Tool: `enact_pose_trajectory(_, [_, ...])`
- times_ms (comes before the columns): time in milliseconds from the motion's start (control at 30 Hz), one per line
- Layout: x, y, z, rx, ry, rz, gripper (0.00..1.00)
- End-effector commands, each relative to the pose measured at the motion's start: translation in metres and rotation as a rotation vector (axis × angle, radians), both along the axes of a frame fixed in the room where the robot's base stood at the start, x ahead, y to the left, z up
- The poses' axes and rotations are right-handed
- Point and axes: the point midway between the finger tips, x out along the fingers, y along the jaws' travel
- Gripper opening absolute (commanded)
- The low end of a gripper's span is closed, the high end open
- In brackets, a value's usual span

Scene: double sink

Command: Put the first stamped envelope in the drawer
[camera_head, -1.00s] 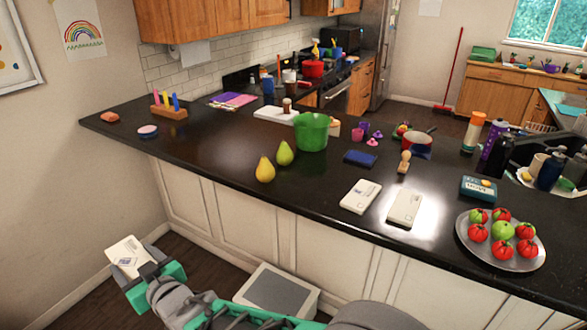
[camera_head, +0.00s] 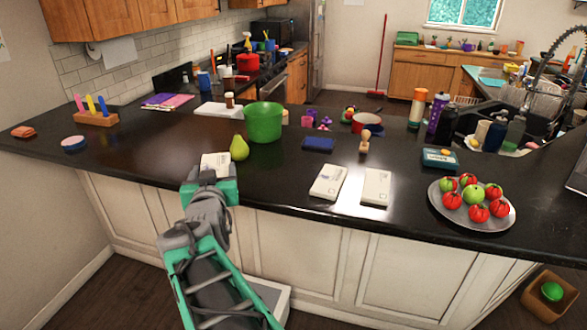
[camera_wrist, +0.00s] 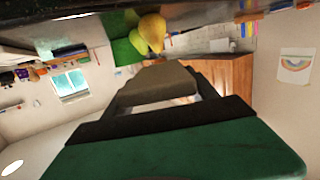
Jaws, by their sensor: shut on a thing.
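My gripper (camera_head: 211,177) is shut on a white stamped envelope (camera_head: 215,164) near the front edge of the dark counter, left of the green pear. In the wrist view the held envelope (camera_wrist: 158,85) is a shaded slab between the dark fingers. I cannot tell whether it touches the counter. Two more white envelopes, a left one (camera_head: 328,181) and a right one (camera_head: 376,187), lie on the counter to the right. No open drawer is visible, and I cannot tell which drawer is meant.
The black counter (camera_head: 290,185) carries a green pear (camera_head: 239,147), a green bucket (camera_head: 264,122), a blue box (camera_head: 319,144), a wooden stamp (camera_head: 365,142) and a plate of tomatoes (camera_head: 472,203). A box holding a green ball (camera_head: 551,291) stands on the floor at lower right.

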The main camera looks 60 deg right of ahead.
Motion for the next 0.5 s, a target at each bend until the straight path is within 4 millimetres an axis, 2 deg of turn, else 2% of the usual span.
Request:
enact_pose_trajectory(33, [-0.028, -0.023, 0.002, -0.001, -0.003, -0.089, 0.28])
enact_pose_trajectory(100, [-0.065, -0.047, 0.011, -0.001, -0.004, -0.203, 0.28])
enact_pose_trajectory(233, [-0.121, -0.074, 0.023, 0.000, -0.001, -0.362, 0.28])
enact_pose_trajectory(300, [-0.141, -0.082, 0.027, 0.000, 0.000, -0.418, 0.28])
enact_pose_trajectory(367, [-0.152, -0.085, 0.030, 0.000, 0.000, -0.449, 0.28])
enact_pose_trajectory(500, [-0.155, -0.100, 0.027, 0.001, 0.005, -0.472, 0.28])
